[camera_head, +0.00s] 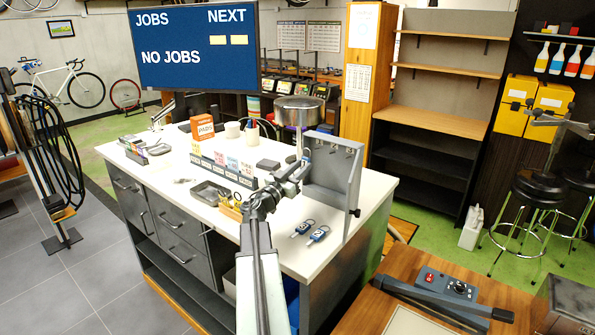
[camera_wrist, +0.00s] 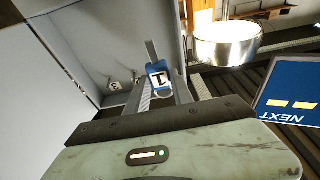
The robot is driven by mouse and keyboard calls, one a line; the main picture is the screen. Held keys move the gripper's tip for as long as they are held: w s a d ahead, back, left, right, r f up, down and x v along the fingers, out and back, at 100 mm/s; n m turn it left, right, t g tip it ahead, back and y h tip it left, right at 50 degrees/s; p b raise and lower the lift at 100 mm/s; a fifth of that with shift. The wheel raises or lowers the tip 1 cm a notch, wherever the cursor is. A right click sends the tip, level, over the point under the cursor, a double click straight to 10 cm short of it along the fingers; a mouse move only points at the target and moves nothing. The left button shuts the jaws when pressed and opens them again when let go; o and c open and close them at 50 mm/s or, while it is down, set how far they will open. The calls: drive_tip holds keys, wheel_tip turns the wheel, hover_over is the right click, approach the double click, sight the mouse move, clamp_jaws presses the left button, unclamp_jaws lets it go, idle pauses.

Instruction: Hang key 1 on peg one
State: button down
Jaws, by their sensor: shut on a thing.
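My gripper (camera_head: 303,168) is at the left side of the open grey key cabinet (camera_head: 325,172). In the wrist view my gripper (camera_wrist: 164,88) is shut on key 1 (camera_wrist: 158,72), which has a blue tag with a white label reading 1 and a metal ring. Key 1 is held in front of the cabinet's grey interior (camera_wrist: 80,45).
Two other blue-tagged keys (camera_head: 318,235) lie on the white worktop (camera_head: 270,248) before the cabinet. A screen (camera_head: 195,48) stands behind the worktop.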

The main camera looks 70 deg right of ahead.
drive_tip(key=s+d+f+b, duration=0.1)
drive_tip(key=d, duration=0.5)
drive_tip(key=shift+s+f, duration=0.15)
drive_tip(key=shift+s, duration=0.1)
idle(0.4)
drive_tip(key=shift+a, duration=0.1)
idle(0.4)
drive_tip(key=c, duration=1.5)
unclamp_jaws()
drive_tip(key=o, duration=1)
drive_tip(key=shift+w, duration=0.1)
